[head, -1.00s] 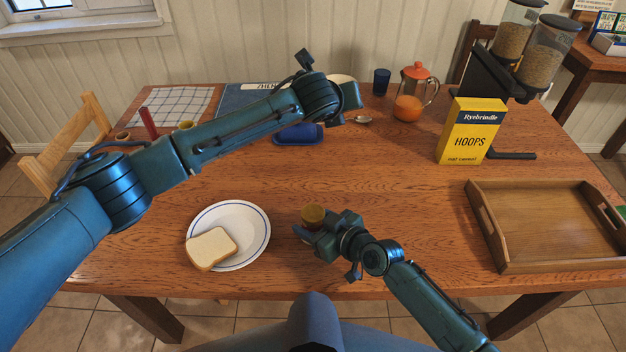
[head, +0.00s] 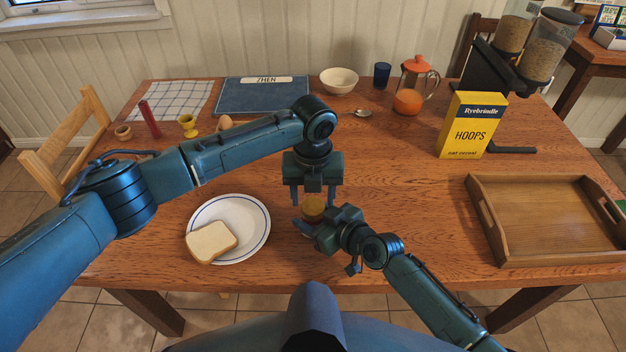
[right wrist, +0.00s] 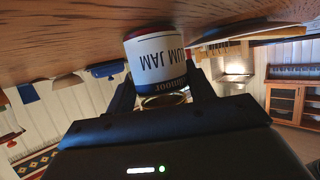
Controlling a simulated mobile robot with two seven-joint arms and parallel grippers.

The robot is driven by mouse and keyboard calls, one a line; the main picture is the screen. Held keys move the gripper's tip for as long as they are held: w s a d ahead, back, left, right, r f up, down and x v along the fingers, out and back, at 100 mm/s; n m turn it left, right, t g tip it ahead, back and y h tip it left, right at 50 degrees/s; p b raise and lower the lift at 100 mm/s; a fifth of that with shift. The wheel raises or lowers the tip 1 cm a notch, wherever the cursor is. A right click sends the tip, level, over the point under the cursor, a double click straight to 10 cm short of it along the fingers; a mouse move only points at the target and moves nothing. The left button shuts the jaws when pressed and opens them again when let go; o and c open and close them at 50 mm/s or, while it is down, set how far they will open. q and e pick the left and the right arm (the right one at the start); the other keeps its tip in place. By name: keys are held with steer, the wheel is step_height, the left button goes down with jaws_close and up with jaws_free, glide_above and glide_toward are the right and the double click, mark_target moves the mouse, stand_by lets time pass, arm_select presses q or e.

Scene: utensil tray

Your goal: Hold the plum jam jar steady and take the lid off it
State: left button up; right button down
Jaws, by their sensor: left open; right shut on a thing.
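The plum jam jar (right wrist: 155,62) shows upside down in the right wrist view, with its white "UM JAM" label readable. In the head view only its golden-brown lid (head: 313,206) shows clearly; the body is mostly hidden by my grippers. My right gripper (head: 312,229) is shut around the jar from the right and front, close to the table; its fingers flank the jar in the right wrist view. My left gripper (head: 312,197) points down over the jar, open, with one finger on each side of the lid. I cannot tell whether the fingers touch it.
A white plate (head: 254,219) with a bread slice (head: 211,242) lies left of the jar. A wooden tray (head: 482,222) and a yellow cereal box (head: 472,126) stand to the right. A bowl (head: 340,80), blue cup (head: 382,75) and coffee press (head: 409,101) stand at the back.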

arm_select(q)
steer(key=shift+f, duration=1.15)
steer(key=c, duration=0.8)
steer(key=n, duration=0.3)
steer(key=shift+n, duration=0.3)
steer(key=n, duration=1.3)
steer(key=shift+r, duration=0.1)
steer(key=o, duration=1.1)
